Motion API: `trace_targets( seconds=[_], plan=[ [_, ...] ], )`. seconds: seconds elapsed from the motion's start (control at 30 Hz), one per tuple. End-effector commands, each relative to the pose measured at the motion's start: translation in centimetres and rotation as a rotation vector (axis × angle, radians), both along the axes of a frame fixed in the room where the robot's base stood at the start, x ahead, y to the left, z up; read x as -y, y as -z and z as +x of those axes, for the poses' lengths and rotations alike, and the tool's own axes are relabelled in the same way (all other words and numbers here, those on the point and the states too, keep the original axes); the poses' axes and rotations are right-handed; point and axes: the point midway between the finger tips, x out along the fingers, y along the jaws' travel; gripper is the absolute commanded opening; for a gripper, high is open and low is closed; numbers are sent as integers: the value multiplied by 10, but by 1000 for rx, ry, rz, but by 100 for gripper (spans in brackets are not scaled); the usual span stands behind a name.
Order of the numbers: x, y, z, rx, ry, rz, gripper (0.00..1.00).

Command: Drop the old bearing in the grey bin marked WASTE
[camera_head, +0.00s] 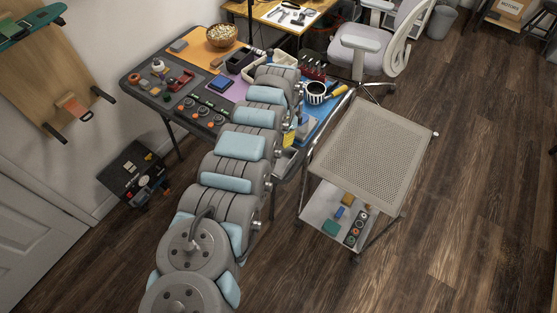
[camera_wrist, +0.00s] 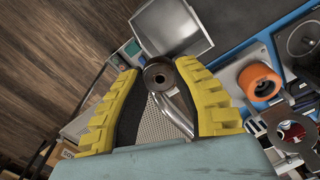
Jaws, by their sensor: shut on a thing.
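In the wrist view my gripper (camera_wrist: 158,70) has two yellow ribbed fingers closed on the old bearing (camera_wrist: 158,78), a small dark round ring held at the fingertips. Just beyond the bearing is a grey square open container (camera_wrist: 205,42) with a shiny inside. No WASTE marking is readable on it, so I cannot tell if it is the named bin. The bearing appears close to its near edge in the picture; the height between them is unclear. In the head view my arm hides most of the gripper, and the bearing does not show.
A cluttered workbench (camera_head: 130,82) holds tools, parts and a striped mug (camera_head: 315,92). A wheeled mesh-top cart (camera_head: 372,135) stands right of it, its top empty, with small items on its lower shelf. An orange wheel (camera_wrist: 259,82) lies right of the container. Open floor lies right.

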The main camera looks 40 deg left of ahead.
Motion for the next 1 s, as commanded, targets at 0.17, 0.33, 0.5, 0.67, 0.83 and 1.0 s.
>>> trace_targets(
  seconds=[0.17,0.33,0.5,0.67,0.83,1.0],
  plan=[
    [0,18,0,0,0,0,0],
    [0,36,0,0,0,0,0],
    [0,51,0,1,0,0,0],
    [0,55,0,1,0,0,0],
    [0,54,0,1,0,0,0],
    [0,54,0,0,0,0,52]
  ],
)
